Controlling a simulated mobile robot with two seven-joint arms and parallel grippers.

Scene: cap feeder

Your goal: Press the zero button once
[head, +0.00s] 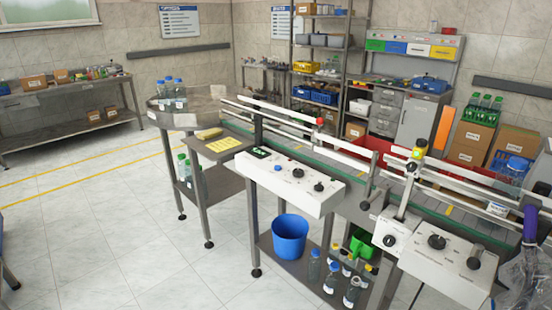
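A white control box (290,187) is fixed to the front of the conveyor near the middle of the head view. It carries a small dark display with green digits (262,152), small controls beside it, and two black knobs (298,172) (318,187). The labels are too small to read, so I cannot tell which control is the zero button. Neither of my grippers is in view.
The conveyor (335,160) runs from the round table (186,118) to the lower right. More white boxes with knobs (437,241) sit to the right. A blue bucket (290,237) and bottles stand on the lower shelf. The floor at left is clear.

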